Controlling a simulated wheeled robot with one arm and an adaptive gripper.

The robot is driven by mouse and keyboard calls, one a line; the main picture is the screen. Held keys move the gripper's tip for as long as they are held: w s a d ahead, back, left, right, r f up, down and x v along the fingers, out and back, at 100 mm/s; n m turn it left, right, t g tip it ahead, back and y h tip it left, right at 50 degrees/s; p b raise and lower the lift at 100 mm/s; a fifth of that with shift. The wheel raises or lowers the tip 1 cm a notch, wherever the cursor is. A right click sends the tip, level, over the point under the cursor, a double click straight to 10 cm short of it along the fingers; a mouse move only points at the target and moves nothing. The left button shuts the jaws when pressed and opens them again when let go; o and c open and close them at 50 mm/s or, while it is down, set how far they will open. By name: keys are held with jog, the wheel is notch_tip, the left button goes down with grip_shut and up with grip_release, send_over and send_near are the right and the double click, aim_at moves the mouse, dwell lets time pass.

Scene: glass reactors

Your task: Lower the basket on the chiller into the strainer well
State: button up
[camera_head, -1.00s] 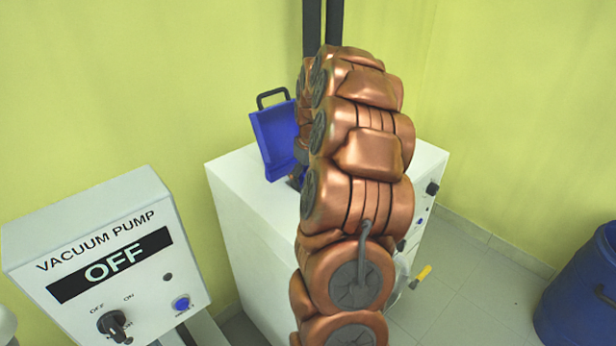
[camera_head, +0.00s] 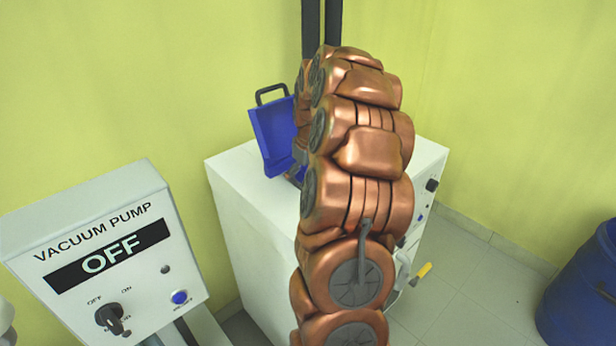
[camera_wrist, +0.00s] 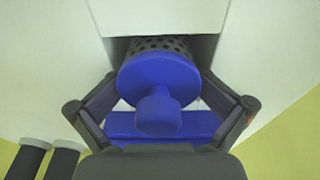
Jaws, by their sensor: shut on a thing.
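The blue basket (camera_wrist: 157,80) has a round top with a knob and a dark perforated body below it. In the wrist view my gripper (camera_wrist: 158,98) is shut on it, one finger on each side of its round top. The perforated body points into a dark opening in the white chiller top, the strainer well (camera_wrist: 118,48); how deep it sits is hard to tell. The white chiller (camera_head: 250,215) stands behind my arm in the head view.
A blue lid with a black handle (camera_head: 272,137) stands tilted up on the chiller, left of my arm. A vacuum pump box (camera_head: 110,245) reading OFF is at the front left. A blue barrel (camera_head: 585,290) stands at the right.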

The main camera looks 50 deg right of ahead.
jog(key=shift+g+y, duration=0.5)
jog(key=f, duration=0.1)
jog(key=s+a+f, duration=0.1)
jog(key=a+f, duration=0.1)
jog(key=shift+s+a+f, duration=0.1)
jog(key=shift+s+f, duration=0.15)
jog(key=shift+f, duration=0.1)
jog(key=o, duration=1.3)
jog(key=shift+o, duration=0.2)
jog(key=shift+r, duration=0.1)
jog(key=shift+w+d+r, duration=0.2)
jog(key=shift+w+r, duration=0.1)
jog(key=shift+r, duration=0.3)
jog(key=shift+t+h, duration=0.5)
jog(key=r, duration=0.9)
jog(key=s+d+r, duration=0.1)
jog(key=r, duration=0.4)
jog(key=shift+s+d, duration=0.1)
